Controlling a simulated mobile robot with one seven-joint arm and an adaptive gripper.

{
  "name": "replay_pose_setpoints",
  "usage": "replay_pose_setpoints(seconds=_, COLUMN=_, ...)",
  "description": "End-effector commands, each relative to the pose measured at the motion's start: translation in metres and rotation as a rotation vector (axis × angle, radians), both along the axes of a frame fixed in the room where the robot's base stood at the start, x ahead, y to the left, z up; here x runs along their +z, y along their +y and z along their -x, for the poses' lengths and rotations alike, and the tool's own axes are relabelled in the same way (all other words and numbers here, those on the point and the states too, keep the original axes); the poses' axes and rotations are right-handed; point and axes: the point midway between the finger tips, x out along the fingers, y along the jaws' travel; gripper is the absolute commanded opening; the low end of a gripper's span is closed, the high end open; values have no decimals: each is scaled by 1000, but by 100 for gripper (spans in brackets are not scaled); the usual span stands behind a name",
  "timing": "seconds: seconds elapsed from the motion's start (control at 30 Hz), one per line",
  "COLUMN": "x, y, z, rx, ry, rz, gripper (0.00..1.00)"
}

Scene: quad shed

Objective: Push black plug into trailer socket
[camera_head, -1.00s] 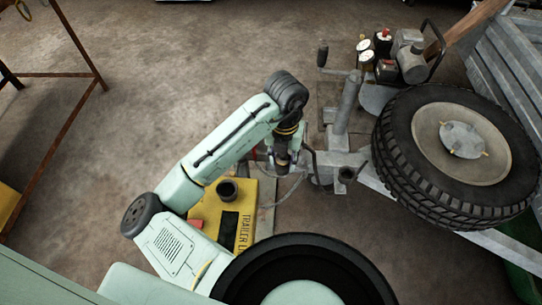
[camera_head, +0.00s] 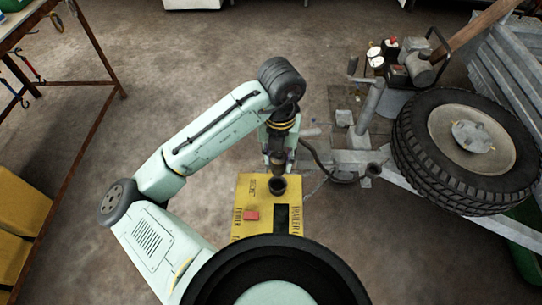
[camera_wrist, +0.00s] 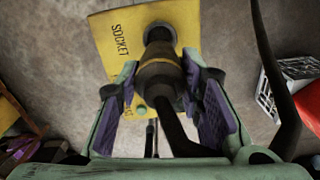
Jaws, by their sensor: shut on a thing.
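The yellow box (camera_head: 258,208) on the floor is marked SOCKET and TRAILER and carries a round dark socket (camera_head: 277,186). In the wrist view the box (camera_wrist: 108,28) shows beyond the fingers. My gripper (camera_head: 278,158) is just behind the socket in the head view. In the wrist view my gripper (camera_wrist: 158,80) is shut on the black plug (camera_wrist: 160,75), which has a yellowish ring and a black cable running back toward the camera. The plug's front end lines up with the socket (camera_wrist: 160,30) and overlaps it in the picture. I cannot tell whether it is inside.
The trailer drawbar (camera_head: 350,158) and spare wheel (camera_head: 465,150) stand to the right, with the cable leading that way. A chain hangs near the box's right side. A workbench frame (camera_head: 100,50) is at the left. Floor left of the box is clear.

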Motion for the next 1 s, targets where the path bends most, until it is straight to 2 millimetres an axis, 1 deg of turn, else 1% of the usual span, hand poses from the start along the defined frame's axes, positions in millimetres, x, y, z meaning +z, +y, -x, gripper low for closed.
replay_pose_setpoints(seconds=0.13, x=-3, y=-1, z=0, rx=-2, ry=0, rz=0, gripper=4)
replay_pose_setpoints(seconds=0.27, x=-11, y=-1, z=0, rx=-1, ry=0, rz=0, gripper=4)
replay_pose_setpoints(seconds=0.73, x=-55, y=-1, z=0, rx=0, ry=-1, rz=0, gripper=4)
replay_pose_setpoints(seconds=0.87, x=-61, y=-1, z=0, rx=0, ry=-1, rz=0, gripper=4)
replay_pose_setpoints(seconds=1.0, x=-62, y=-1, z=0, rx=-1, ry=-1, rz=0, gripper=4)
